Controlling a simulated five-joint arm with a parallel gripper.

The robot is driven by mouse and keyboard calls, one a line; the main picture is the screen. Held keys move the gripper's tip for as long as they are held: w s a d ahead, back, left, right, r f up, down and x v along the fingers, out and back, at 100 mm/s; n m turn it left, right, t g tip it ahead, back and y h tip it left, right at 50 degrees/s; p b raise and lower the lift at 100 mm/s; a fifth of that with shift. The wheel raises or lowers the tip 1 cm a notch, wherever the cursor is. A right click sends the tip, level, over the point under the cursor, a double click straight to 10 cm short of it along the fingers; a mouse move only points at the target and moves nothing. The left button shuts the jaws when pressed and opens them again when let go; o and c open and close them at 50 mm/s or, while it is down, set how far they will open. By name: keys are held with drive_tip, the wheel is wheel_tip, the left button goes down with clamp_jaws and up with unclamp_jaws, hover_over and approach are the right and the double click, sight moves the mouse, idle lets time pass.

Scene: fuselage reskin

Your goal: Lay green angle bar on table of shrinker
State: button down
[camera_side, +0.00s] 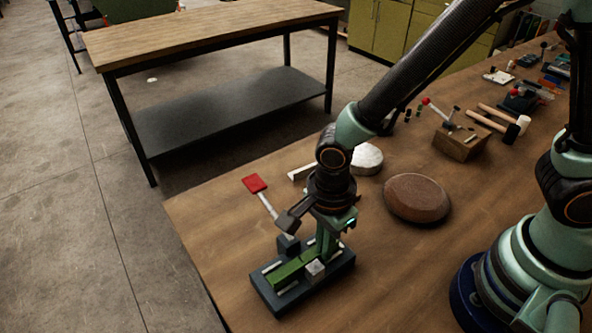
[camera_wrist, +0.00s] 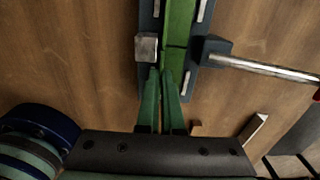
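The green angle bar (camera_side: 288,270) lies lengthwise on the flat dark table of the shrinker (camera_side: 262,292), between light metal strips. In the wrist view the bar (camera_wrist: 180,22) runs up between the metal block (camera_wrist: 146,46) and the shrinker's lever mount. My gripper (camera_side: 325,254) points down at the bar's right-hand end in the side view. In the wrist view its green fingertips (camera_wrist: 162,72) are close together at the near end of the bar. Bar and fingers are alike in colour, so whether the fingers grip the bar is unclear.
The shrinker's lever with a red handle (camera_side: 255,184) rises beside my gripper. A brown round pad (camera_side: 417,197), a pale round block (camera_side: 366,159) and a wooden block with tools (camera_side: 460,143) are behind and right. The front right of the wooden worktop is clear.

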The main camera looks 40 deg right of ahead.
drive_tip(key=c, duration=1)
unclamp_jaws()
wheel_tip(320, 180, up, 11)
drive_tip(key=w+d+r+n+t, duration=0.1)
drive_tip(key=d+r+n+t, duration=0.1)
drive_tip(key=d+n, duration=0.4)
drive_tip(key=w+d+r+n+t, duration=0.1)
drive_tip(key=d+r+n, duration=0.3)
drive_tip(key=d+n, duration=0.2)
drive_tip(key=w+d+r+n+t, duration=0.1)
drive_tip(key=d+r+n+t, duration=0.1)
drive_tip(key=d+r+n, duration=0.2)
drive_tip(key=shift+d+n+t, duration=0.3)
drive_tip(key=shift+d+n, duration=0.7)
drive_tip(key=shift+d, duration=0.8)
